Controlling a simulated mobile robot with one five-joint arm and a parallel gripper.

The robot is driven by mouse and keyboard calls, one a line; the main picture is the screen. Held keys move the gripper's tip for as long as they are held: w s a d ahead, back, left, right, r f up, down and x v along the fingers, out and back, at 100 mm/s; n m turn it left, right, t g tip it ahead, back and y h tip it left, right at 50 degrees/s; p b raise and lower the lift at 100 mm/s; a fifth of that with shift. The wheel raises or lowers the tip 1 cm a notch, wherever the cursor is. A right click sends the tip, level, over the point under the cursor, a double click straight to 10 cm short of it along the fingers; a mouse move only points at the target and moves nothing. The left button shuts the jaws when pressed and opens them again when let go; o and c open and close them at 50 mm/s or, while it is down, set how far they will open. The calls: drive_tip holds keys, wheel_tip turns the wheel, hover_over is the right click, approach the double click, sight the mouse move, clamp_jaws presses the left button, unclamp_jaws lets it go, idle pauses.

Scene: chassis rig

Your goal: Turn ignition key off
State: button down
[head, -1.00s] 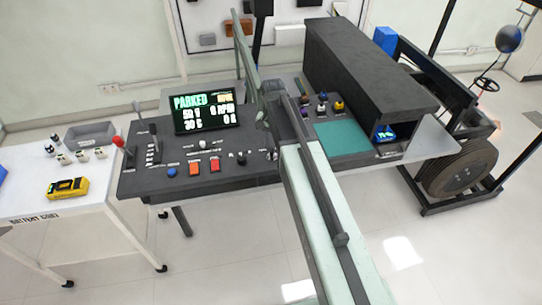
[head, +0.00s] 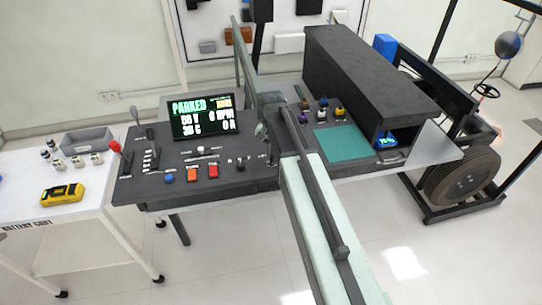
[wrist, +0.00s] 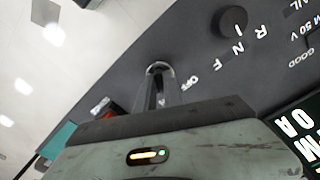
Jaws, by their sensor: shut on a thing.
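In the wrist view the ignition key (wrist: 160,100) stands at the dark panel beside a printed OFF label. A shiny round metal rim shows around its far end. My gripper (wrist: 161,82) is shut on the key, and its grey-green body with a small lit indicator fills the bottom of the view. The fingers and the key overlap, so the key's exact angle cannot be told.
A black knob (wrist: 230,20) with N and F marks sits close to the key. The display (head: 203,117) reads PARKED. Orange (head: 192,174) and red (head: 213,171) buttons lie left of my arm. A long dark box (head: 370,85) stands to the right. A white cart (head: 90,220) stands left.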

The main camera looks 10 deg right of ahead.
drive_tip(key=n, duration=1.1)
idle(0.3)
drive_tip(key=shift+n, duration=0.4)
drive_tip(key=c, duration=1.5)
unclamp_jaws()
drive_tip(key=shift+o, duration=0.2)
drive_tip(key=shift+r, duration=0.15)
